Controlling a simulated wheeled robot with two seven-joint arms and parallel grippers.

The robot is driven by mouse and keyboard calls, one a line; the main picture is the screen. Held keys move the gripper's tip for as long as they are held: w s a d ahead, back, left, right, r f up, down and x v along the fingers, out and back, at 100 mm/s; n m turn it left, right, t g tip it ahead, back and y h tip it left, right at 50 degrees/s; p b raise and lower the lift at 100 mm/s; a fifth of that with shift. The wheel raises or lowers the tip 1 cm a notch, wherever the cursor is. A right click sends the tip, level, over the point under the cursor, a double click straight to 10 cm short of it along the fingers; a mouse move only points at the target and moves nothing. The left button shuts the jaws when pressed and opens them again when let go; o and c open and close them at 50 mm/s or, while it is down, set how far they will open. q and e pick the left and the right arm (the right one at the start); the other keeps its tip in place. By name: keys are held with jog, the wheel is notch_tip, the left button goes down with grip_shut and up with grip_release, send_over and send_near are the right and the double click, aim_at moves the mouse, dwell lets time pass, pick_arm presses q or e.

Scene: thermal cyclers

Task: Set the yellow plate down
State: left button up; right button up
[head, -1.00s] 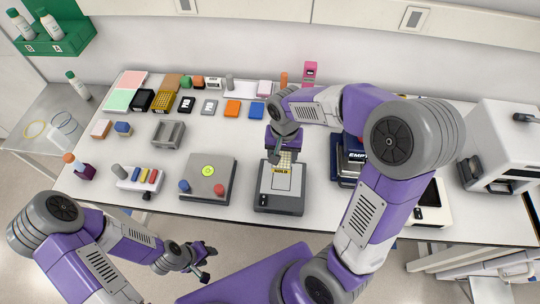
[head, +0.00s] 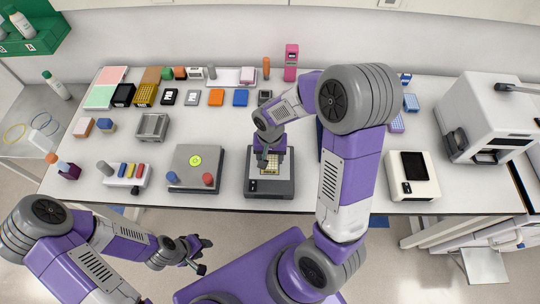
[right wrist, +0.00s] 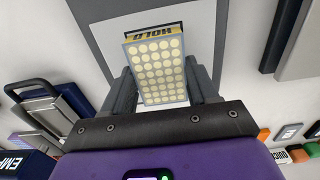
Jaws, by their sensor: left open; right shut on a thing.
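The yellow plate (right wrist: 157,72), with pale round wells, is between the fingers of my right gripper (head: 270,163), which is shut on it. In the head view the plate (head: 271,169) shows only partly below the gripper. It is over the light top of a dark grey device (head: 270,188). In the right wrist view a yellow strip reading "HOLD" (right wrist: 154,32) shows at the plate's far end. I cannot tell whether the plate touches the device. My left gripper (head: 203,257) is open and empty in front of the table.
A grey box with a green round mark (head: 195,160) stands left of the device. A white instrument (head: 412,188) is to the right, partly beside my right arm. Several small blocks stand along the back. My right arm hides part of the table.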

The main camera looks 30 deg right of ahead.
aim_at(270, 159)
jog(key=shift+f, duration=0.1)
jog(key=o, duration=1)
jog(key=shift+o, duration=0.2)
notch_tip(270, 159, up, 12)
jog(key=p, duration=0.1)
jog(key=shift+p, duration=0.35)
